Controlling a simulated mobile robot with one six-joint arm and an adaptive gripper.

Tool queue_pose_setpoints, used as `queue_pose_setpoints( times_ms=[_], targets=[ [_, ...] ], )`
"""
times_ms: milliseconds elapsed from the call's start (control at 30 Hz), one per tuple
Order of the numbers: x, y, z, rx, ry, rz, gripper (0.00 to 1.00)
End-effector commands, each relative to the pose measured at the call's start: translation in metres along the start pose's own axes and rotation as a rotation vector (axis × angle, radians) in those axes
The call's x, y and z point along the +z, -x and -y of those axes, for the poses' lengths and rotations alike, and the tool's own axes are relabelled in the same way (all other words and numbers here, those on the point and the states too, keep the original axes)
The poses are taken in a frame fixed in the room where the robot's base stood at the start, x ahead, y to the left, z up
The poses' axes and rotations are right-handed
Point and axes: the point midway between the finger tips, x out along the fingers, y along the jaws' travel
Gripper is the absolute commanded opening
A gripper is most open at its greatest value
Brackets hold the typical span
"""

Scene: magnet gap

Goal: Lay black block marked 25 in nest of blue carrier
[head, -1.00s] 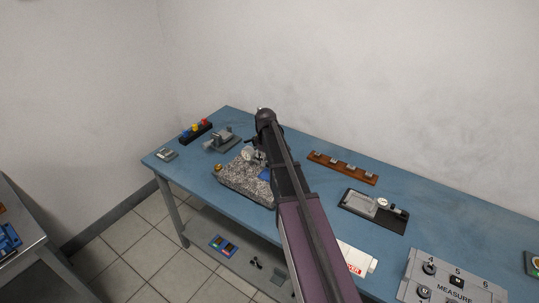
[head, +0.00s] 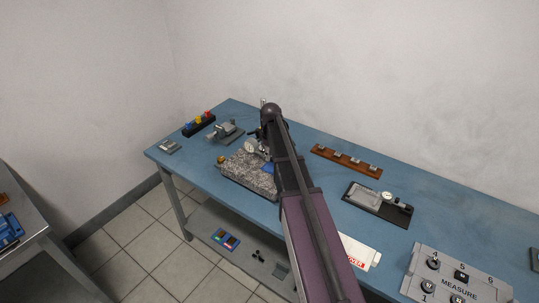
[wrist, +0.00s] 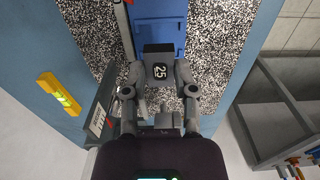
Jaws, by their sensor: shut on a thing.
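The black block marked 25 (wrist: 160,70) is between the fingertips of my gripper (wrist: 160,78) in the wrist view. My gripper is shut on it. The blue carrier (wrist: 160,12) lies on the speckled granite plate (wrist: 215,35), just beyond the block at the top of the view. The block's far end meets or overlaps the carrier's near part in the picture; I cannot tell whether they touch. The nest is not clearly visible. In the head view my arm hides the gripper and block, and a bit of the blue carrier (head: 267,168) shows beside it.
A dial gauge stand (head: 250,147) stands on the granite plate, close to my arm. A yellow level (wrist: 60,93) lies left in the wrist view. A wooden rack (head: 346,160) and a black gauge tray (head: 378,205) sit right on the blue bench.

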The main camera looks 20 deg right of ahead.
Motion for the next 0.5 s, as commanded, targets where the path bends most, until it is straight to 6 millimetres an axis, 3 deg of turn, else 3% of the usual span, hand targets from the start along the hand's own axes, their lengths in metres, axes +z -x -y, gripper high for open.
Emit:
queue_pose_setpoints(
  times_ms=[500],
  targets=[
    [-0.001, -0.031, 0.001, 0.000, 0.002, 0.000, 0.00]
  ],
)
